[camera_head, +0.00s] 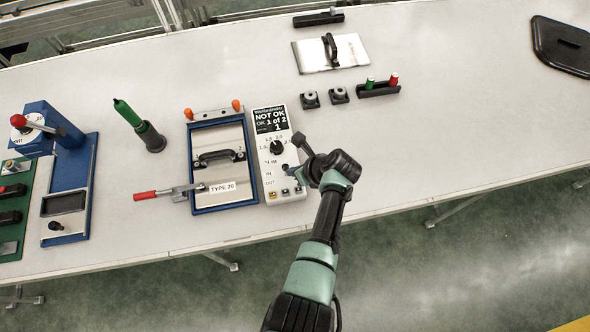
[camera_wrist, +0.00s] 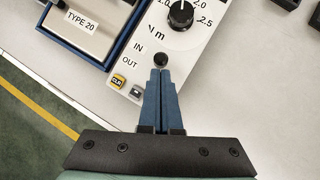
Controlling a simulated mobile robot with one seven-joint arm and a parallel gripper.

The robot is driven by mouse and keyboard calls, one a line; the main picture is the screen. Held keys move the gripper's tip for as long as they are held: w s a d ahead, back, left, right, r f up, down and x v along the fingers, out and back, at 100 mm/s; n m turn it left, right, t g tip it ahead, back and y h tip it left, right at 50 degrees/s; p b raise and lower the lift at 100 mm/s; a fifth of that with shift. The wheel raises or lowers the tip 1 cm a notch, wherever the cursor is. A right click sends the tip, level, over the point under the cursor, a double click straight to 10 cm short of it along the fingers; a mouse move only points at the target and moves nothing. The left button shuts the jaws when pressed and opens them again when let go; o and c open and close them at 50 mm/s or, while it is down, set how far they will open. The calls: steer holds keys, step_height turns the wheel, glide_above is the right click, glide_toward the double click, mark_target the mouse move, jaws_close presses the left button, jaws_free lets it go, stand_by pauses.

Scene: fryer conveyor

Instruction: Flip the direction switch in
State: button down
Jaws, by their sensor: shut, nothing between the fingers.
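The direction switch is a small black toggle (camera_wrist: 160,59) beside the IN and OUT labels on a white control box (camera_head: 284,190). In the head view my gripper (camera_head: 290,171) reaches the box's right side from the right. The box's screen (camera_head: 269,119) reads "NOT OK". A black dial (camera_head: 277,147) sits above the toggle.
A blue-framed fixture (camera_head: 223,208) labelled TYPE 20, with a red-handled clamp (camera_head: 146,195), stands directly left of the box. A green-handled tool (camera_head: 128,113) stands farther left. The table right of the box is largely clear; small black blocks (camera_head: 339,94) lie farther back.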

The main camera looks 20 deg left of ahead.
steer(key=shift+r+p, duration=0.8)
steer(key=shift+p, duration=0.1)
steer(key=shift+d+r+p, duration=0.25)
steer(key=shift+r+p, duration=0.25)
steer(key=shift+p, duration=0.05)
steer(key=p+v, duration=0.7)
steer(key=v, duration=0.2)
steer(key=shift+w+a, duration=0.1)
